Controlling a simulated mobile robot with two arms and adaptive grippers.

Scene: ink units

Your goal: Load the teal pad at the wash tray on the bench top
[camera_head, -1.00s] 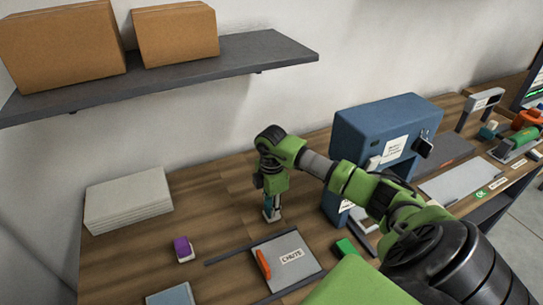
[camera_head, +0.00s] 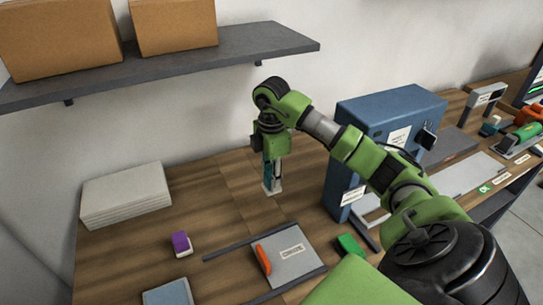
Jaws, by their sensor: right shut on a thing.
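My right gripper (camera_head: 272,176) reaches over the wooden bench top, left of the blue machine, pointing down. It is shut on a small teal-and-white piece (camera_head: 273,188), which looks like the teal pad; the fingers hide much of it. The piece seems to be just above the wood, though the gap is hard to judge. I cannot tell for sure which surface is the wash tray. My left gripper is out of view.
A purple-and-white block (camera_head: 180,244) stands left of a grey labelled plate (camera_head: 292,262) with an orange handle. The blue machine (camera_head: 345,150) is close on the right. A white stack (camera_head: 125,195) lies at left under the dark shelf (camera_head: 190,62). Wood between them is clear.

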